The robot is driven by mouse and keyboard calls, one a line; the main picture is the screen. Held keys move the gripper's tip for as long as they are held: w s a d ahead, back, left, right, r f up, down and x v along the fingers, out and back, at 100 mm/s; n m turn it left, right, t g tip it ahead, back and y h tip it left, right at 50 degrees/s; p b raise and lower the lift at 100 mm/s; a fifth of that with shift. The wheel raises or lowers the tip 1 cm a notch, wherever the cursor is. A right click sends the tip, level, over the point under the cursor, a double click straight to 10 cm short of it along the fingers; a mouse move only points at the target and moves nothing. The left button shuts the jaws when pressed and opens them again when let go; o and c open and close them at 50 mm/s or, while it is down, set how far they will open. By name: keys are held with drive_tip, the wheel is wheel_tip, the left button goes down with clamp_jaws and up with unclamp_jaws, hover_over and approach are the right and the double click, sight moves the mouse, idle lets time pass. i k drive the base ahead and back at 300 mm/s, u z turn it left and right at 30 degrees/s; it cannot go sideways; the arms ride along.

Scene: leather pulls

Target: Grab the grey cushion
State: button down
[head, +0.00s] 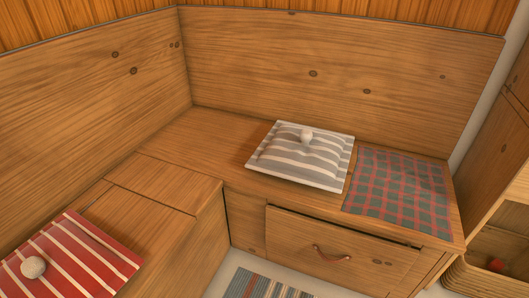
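The grey cushion (290,160) has grey and white stripes and a pale round knob (306,136) on top. It lies flat on the wooden corner bench (200,138) in the head view, a little right of the middle. Its right edge is close to a plaid cloth. My gripper is not in view.
A red striped cushion (85,262) with a pale knob lies at the lower left. A red and dark plaid cloth (402,193) covers the bench's right end. A drawer (345,258) with a leather pull sits below. A striped rug (262,285) and a basket (480,278) are lower.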

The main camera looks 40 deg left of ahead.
sight(319, 158)
drive_tip(key=u, duration=1.5)
drive_tip(key=k, duration=1.3)
drive_tip(key=z, duration=0.6)
drive_tip(key=i, duration=0.65)
drive_tip(key=z, duration=0.65)
drive_tip(key=i, duration=0.75)
drive_tip(key=u, duration=0.7)
drive_tip(key=i, duration=0.8)
drive_tip(key=u, duration=0.85)
